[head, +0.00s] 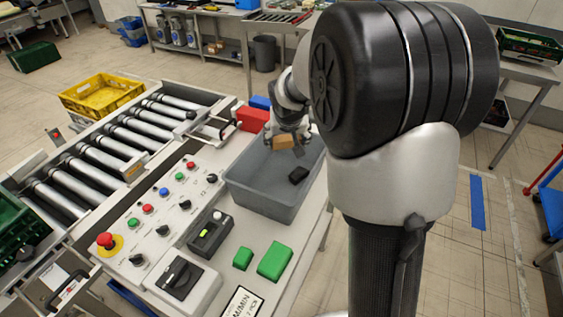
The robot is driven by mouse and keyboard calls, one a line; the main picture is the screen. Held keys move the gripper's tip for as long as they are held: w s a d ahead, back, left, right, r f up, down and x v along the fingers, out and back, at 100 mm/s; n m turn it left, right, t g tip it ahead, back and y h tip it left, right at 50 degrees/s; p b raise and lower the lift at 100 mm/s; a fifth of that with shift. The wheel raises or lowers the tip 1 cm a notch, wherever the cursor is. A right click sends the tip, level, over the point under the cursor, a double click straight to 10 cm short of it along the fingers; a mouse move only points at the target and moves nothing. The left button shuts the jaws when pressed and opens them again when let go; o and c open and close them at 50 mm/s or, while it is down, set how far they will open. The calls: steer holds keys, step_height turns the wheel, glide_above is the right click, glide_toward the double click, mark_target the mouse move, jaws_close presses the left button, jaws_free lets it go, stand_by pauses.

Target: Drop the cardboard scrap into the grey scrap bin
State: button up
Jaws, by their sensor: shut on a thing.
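My gripper (287,136) is shut on the cardboard scrap (284,142), a small brown piece. It holds the scrap above the far part of an open grey bin (262,203) on the bench, and the scrap appears clear of the bin's floor. A small black object (298,175) lies inside this bin. My arm hides part of the bin's right side, and the gripper's fingers are small and partly hidden.
A control panel (160,215) with buttons and knobs stands left of the bin, beside a roller conveyor (115,145). Green blocks (275,260) lie in front. Red (252,119) and blue (260,102) blocks sit behind. A dark round bin (265,53) stands on the floor beyond.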

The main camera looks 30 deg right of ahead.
steer(key=shift+w, duration=0.1)
steer(key=shift+f, duration=0.2)
steer(key=f+b, duration=0.4)
steer(key=f, duration=0.1)
steer(key=shift+s+f, duration=0.2)
steer(key=o, duration=0.8)
steer(key=shift+o, duration=0.2)
steer(key=shift+r, duration=0.1)
steer(key=v, duration=1.2)
